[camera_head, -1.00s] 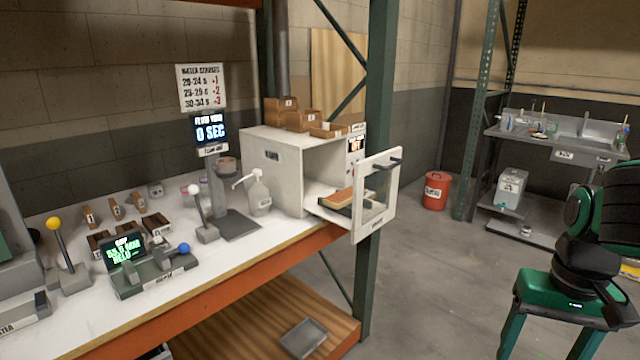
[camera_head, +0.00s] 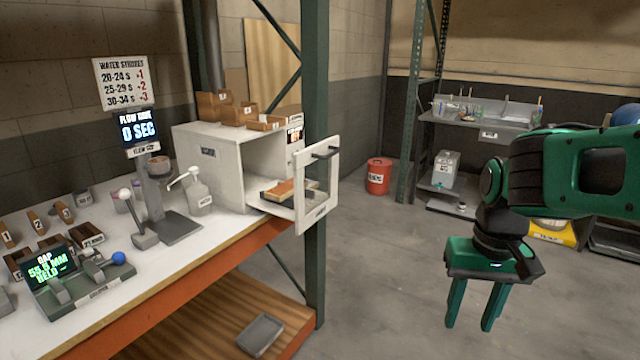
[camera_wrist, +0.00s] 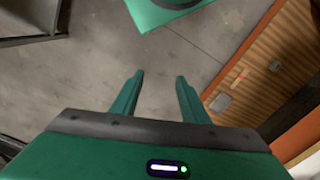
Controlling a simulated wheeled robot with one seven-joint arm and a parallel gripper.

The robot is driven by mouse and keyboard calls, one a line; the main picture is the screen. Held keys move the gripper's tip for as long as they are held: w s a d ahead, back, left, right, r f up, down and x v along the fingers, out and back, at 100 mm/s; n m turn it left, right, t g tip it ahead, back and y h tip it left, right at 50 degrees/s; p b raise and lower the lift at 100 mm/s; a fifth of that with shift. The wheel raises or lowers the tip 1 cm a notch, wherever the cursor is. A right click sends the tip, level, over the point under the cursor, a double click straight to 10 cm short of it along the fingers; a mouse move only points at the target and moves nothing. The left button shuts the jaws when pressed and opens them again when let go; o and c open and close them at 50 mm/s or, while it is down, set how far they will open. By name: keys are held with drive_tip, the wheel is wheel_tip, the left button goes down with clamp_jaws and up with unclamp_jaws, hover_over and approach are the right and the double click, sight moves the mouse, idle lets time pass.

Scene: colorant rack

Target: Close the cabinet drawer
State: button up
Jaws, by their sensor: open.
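The white cabinet (camera_head: 222,165) stands on the bench in the head view. Its drawer is pulled out to the right, with a framed, see-through front panel (camera_head: 301,212) and a dark handle (camera_head: 325,152) along the top. An orange-brown piece (camera_head: 280,189) lies on a dark tray inside the drawer. My gripper (camera_head: 468,324) is open and empty, pointing down over the floor, to the right of the drawer and apart from it. In the wrist view my gripper's two green fingers (camera_wrist: 157,82) are spread with bare floor between them.
A green rack post (camera_head: 315,270) stands directly behind the drawer front. A red bucket (camera_head: 378,177) and a sink table (camera_head: 500,118) are farther back. A grey tray (camera_head: 261,334) lies on the wooden lower shelf. The floor between my gripper and the bench is clear.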

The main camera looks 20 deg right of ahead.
drive_tip(key=shift+m+t+h, duration=0.4)
drive_tip(key=shift+t, duration=0.4)
drive_tip(key=w+r, duration=0.1)
drive_tip(key=w, duration=0.2)
drive_tip(key=w+r, duration=0.1)
drive_tip(key=w, duration=0.2)
drive_tip(key=w+d+r, duration=0.1)
drive_tip(key=w, duration=0.1)
drive_tip(key=shift+w+r, duration=0.3)
drive_tip(key=shift+w, duration=0.1)
clamp_jaws()
drive_tip(key=w+a+r+m+t, duration=0.1)
drive_tip(key=w+a+r+t, duration=0.2)
drive_tip(key=w, duration=0.7)
drive_tip(key=w+a+r+m+t, duration=0.1)
drive_tip(key=w+a+r, duration=0.3)
drive_tip(key=w, duration=0.6)
drive_tip(key=w+a+r+t, duration=0.2)
drive_tip(key=w+r, duration=0.2)
drive_tip(key=w, duration=0.5)
approach(317, 191)
wheel_tip(317, 191, down, 3)
drive_tip(key=d, duration=0.3)
drive_tip(key=shift+w+a+f, duration=0.1)
drive_tip(key=shift+w+a, duration=0.55)
drive_tip(key=shift+w+a+f, duration=0.15)
drive_tip(key=shift+w+a, duration=0.55)
